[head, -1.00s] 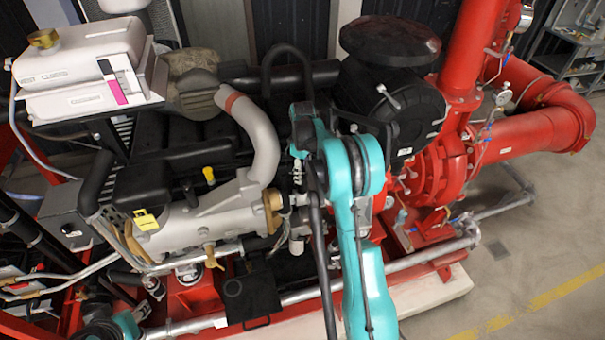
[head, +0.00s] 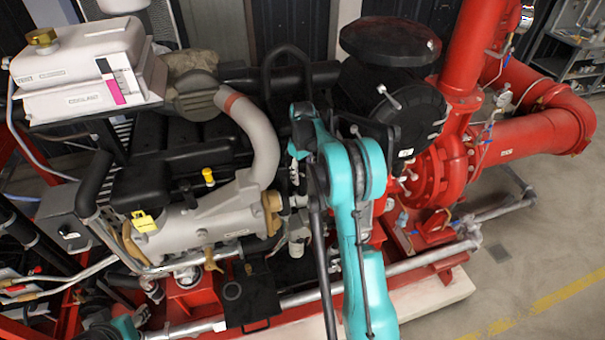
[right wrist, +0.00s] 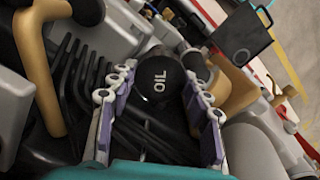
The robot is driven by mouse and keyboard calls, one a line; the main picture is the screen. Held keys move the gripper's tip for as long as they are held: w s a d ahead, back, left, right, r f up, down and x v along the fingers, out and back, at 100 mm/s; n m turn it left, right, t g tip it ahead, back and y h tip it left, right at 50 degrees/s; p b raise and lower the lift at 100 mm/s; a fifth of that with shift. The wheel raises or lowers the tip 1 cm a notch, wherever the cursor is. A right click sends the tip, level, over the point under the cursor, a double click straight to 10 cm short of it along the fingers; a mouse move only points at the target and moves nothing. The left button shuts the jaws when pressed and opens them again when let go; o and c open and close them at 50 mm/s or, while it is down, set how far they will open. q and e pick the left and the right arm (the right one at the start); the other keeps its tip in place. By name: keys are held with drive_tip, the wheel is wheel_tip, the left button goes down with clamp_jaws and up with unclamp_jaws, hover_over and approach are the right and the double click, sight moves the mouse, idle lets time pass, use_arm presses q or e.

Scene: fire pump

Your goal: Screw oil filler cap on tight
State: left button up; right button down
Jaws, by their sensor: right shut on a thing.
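The oil filler cap (right wrist: 158,88) is black and round with white "OIL" lettering, and it shows in the right wrist view. My right gripper (right wrist: 158,68) is shut on it, one finger on each side. The lettering runs slantwise in the picture. The cap's seat and thread are hidden under it. In the head view my right gripper (head: 296,160) is small and partly hidden at the engine, left of my teal arm, and I cannot make out the cap there. A teal part at the lower left edge may be my left arm; its gripper is not seen.
The engine's grey pipe (head: 262,140) and black air filter (head: 405,105) stand close around my right arm. A white coolant tank (head: 75,70) is at upper left. Red pump piping (head: 535,130) stands at right. Open floor (head: 535,260) lies at lower right.

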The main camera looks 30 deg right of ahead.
drive_tip(key=shift+w+m+b, duration=0.1)
drive_tip(key=shift+m+b, duration=0.25)
drive_tip(key=shift+m, duration=0.55)
drive_tip(key=shift+r+m, duration=0.1)
drive_tip(key=shift+m, duration=0.6)
drive_tip(key=shift+d+m+b, duration=0.1)
drive_tip(key=shift+m+b, duration=0.3)
drive_tip(key=shift+m, duration=1.3)
drive_tip(key=c, duration=0.6)
unclamp_jaws()
drive_tip(key=shift+c, duration=0.2)
drive_tip(key=shift+o, duration=0.2)
drive_tip(key=shift+b, duration=0.35)
